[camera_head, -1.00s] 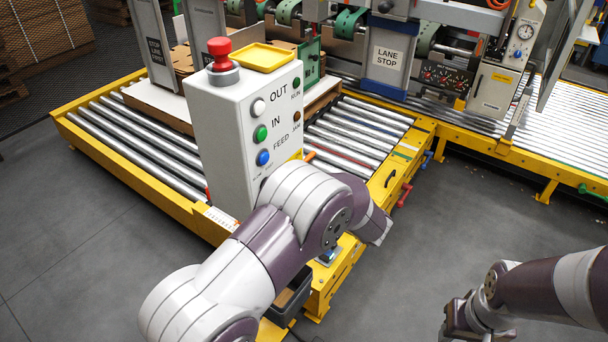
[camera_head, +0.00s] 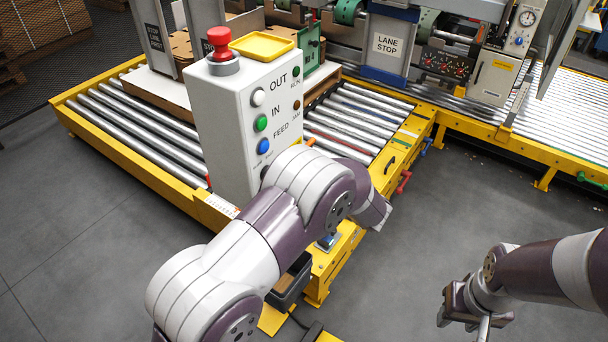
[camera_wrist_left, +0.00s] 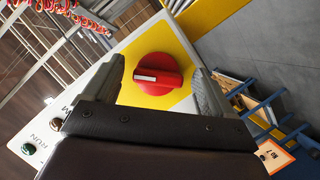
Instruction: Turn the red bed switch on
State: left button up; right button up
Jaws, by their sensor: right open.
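The red bed switch (camera_wrist_left: 158,75) is a round red rotary knob with a white mark, on a yellow plate on the pale control box (camera_head: 225,130). It shows only in the left wrist view; in the head view that side of the box is hidden. My left gripper (camera_wrist_left: 160,84) is open, with one finger on each side of the knob in the picture. I cannot tell whether the fingers touch it. In the head view my left arm hides its gripper.
A red mushroom button (camera_head: 219,42) and a yellow tray (camera_head: 262,46) top the box. White, green (camera_head: 261,123) and blue buttons sit on its front. The roller conveyor (camera_head: 130,130) with yellow frame lies behind. Grey floor (camera_head: 420,240) is clear between my arms.

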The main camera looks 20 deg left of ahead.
pick_arm(q)
jog(key=v, duration=1.2)
jog(key=shift+s+d, duration=0.25)
